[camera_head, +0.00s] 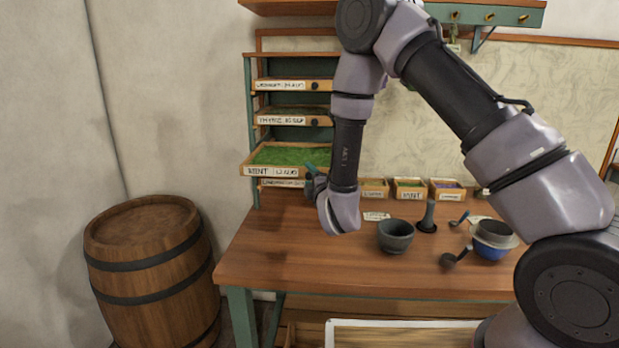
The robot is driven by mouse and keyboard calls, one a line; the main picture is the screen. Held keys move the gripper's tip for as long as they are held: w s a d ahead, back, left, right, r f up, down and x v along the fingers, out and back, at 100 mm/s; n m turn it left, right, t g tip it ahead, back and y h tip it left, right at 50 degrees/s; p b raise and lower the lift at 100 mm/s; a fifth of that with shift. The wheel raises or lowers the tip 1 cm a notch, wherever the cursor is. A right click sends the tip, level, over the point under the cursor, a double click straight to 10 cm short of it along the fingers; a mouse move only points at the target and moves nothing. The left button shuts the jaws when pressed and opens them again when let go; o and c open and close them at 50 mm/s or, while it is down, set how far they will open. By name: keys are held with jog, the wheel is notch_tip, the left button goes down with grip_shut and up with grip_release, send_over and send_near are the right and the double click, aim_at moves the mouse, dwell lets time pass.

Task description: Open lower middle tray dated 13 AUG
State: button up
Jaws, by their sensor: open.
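A wooden rack of shallow trays stands at the back left of the table. The lower middle tray (262,171) is labelled MINT with a date that seems to read 13 AUG. It holds green leaves and sticks out of the rack toward me, further than the trays above and below. My gripper (313,178) is at the right end of this tray's front, pointing left toward the rack. It is open, with its fingers partly hidden by my wrist. I cannot tell whether it touches the tray.
Above are the thyme tray (280,120) and a top tray (282,85); another tray (283,183) is just below. A mortar (396,236), a pestle (428,216), scoops and small herb boxes (410,188) stand right of my gripper. A barrel (150,265) stands left of the table (300,268).

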jog(key=v, duration=1)
jog(key=shift+s, duration=0.15)
jog(key=shift+d+r, duration=0.1)
jog(key=shift+d, duration=0.05)
jog(key=w+d+r+m+g+h, duration=0.2)
jog(key=d+r+m, duration=0.6)
jog(key=m, duration=0.1)
jog(key=w+d+r+m+g+h, duration=0.2)
jog(key=d+r+m, duration=0.6)
jog(key=s+d+r+m+g, duration=0.2)
jog(key=s+d+r+m, duration=0.1)
jog(key=s, duration=0.4)
jog(key=s+d+r+m+g, duration=0.2)
jog(key=s+d+r+m, duration=0.1)
jog(key=s, duration=0.5)
jog(key=s+d+r+m+g, duration=0.1)
jog(key=s+d+r+m, duration=0.2)
jog(key=s, duration=0.5)
jog(key=shift+d+g, duration=0.4)
jog(key=shift+d, duration=0.2)
